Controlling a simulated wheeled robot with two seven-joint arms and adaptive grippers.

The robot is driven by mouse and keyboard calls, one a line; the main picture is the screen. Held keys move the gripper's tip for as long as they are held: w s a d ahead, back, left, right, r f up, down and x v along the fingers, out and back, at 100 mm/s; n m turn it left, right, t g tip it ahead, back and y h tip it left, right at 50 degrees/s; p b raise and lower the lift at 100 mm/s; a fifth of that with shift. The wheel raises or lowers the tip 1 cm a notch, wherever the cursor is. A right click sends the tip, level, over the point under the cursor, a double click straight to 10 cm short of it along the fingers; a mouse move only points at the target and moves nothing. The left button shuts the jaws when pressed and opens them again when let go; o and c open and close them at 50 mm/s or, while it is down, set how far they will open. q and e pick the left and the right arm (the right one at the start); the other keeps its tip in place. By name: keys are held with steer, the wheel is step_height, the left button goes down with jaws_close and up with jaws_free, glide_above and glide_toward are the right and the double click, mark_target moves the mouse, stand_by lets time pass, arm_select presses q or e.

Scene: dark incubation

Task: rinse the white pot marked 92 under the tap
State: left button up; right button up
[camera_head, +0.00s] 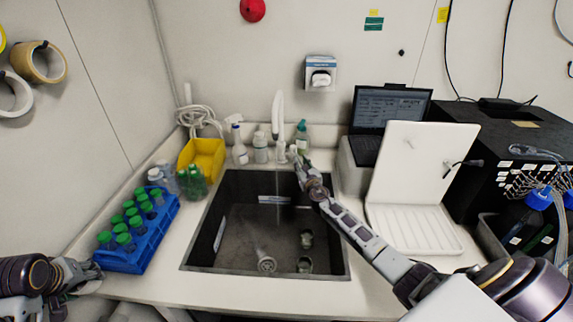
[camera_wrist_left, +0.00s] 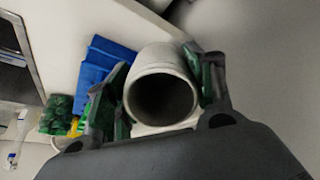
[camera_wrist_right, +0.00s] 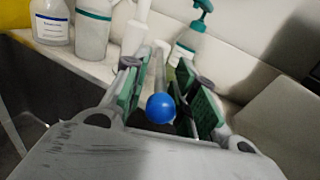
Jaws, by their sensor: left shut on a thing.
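A white pot (camera_wrist_left: 160,60) is held in my left gripper (camera_head: 88,272), its dark round mouth facing the left wrist camera. No number shows on it. This gripper is at the far left, by the front of the blue rack, away from the sink (camera_head: 188,235). The white tap (camera_head: 278,112) stands behind the sink. My right gripper (camera_head: 298,160) is at the back edge, just right of the tap. In the right wrist view its open fingers stand either side of a blue ball knob (camera_wrist_right: 160,108), with gaps visible. A thin vertical line shows below the tap; I cannot tell if it is water.
The blue rack (camera_head: 150,240) holds several green-capped tubes left of the sink. A yellow bin (camera_head: 203,155) and spray bottle (camera_head: 238,145) stand behind. Small vessels (camera_head: 305,264) lie in the sink. A white ribbed tray (camera_head: 415,230) and laptop (camera_head: 390,110) are to the right.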

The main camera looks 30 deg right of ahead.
mark_target(91, 292)
jaws_close()
arm_select(q)
steer(key=shift+f, duration=0.15)
arm_select(e)
steer(key=shift+f, duration=0.1)
